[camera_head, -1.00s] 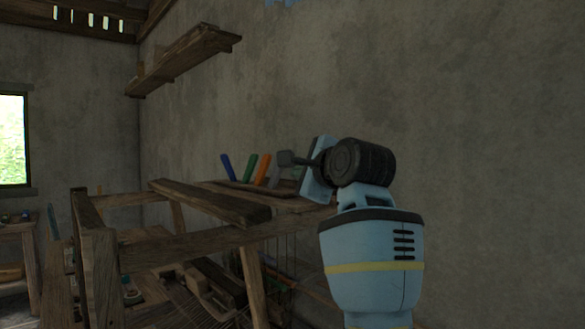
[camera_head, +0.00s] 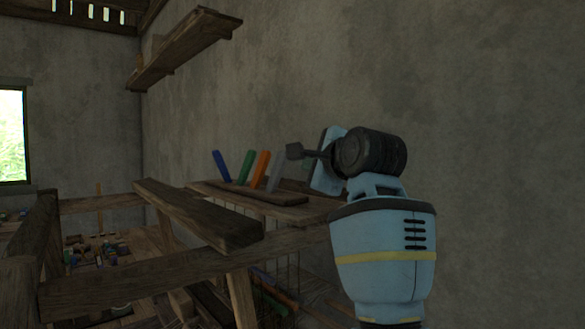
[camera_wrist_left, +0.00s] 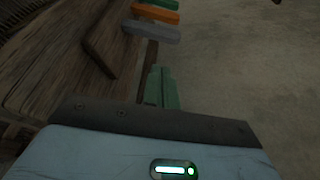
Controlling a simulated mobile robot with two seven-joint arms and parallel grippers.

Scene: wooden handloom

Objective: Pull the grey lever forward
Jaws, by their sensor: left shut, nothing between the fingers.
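The grey lever (camera_head: 275,174) stands tilted at the right end of a row on a wooden ledge, beside the orange lever (camera_head: 260,169). In the left wrist view the grey lever (camera_wrist_left: 150,32) lies ahead of the fingers, below the orange one (camera_wrist_left: 155,14). My left gripper (camera_head: 295,151) is shut and empty. In the head view its tip appears just above and to the right of the grey lever's top. In the wrist view its fingers (camera_wrist_left: 160,88) show a gap before the lever. My right gripper is in neither view.
The green lever (camera_head: 245,167) and blue lever (camera_head: 221,165) stand farther left in the row. A thick loom beam (camera_head: 198,213) lies in front of the ledge. A bare wall (camera_head: 480,120) runs behind and right. A wooden shelf (camera_head: 185,47) hangs upper left.

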